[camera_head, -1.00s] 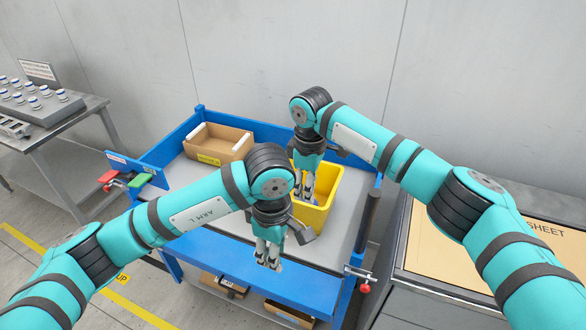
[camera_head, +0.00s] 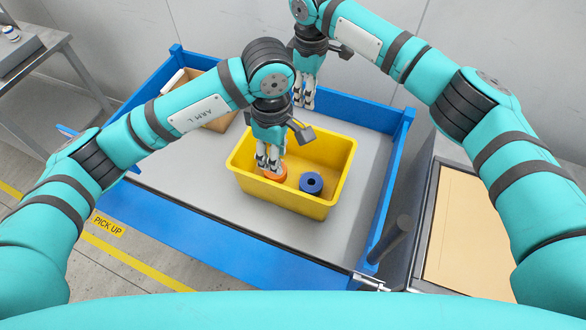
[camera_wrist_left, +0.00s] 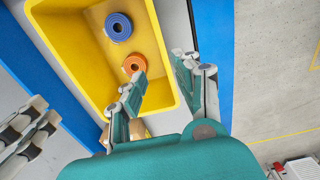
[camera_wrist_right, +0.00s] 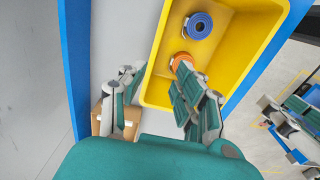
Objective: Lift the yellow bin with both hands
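The yellow bin (camera_head: 331,205) stands upright on the grey top of a blue-framed cart. Inside it lie an orange roll (camera_head: 275,173) and a blue roll (camera_head: 311,182). My left gripper (camera_head: 268,172) is open and empty; in the head view its fingertips overlap the bin's left part and partly hide the orange roll. In the left wrist view its fingers appear on either side of one bin wall (camera_wrist_left: 172,50). My right gripper (camera_head: 303,104) is open and empty, appearing beyond the far wall. In the right wrist view its fingers flank a wall (camera_wrist_right: 152,62). I cannot tell the fingertips' heights.
The cart's blue rim (camera_head: 225,240) surrounds its top. A cardboard box (camera_head: 218,118) sits at the cart's back left, partly behind my left arm. A cabinet with a tan sheet (camera_head: 470,235) stands at the right. The cart top left of the bin is clear.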

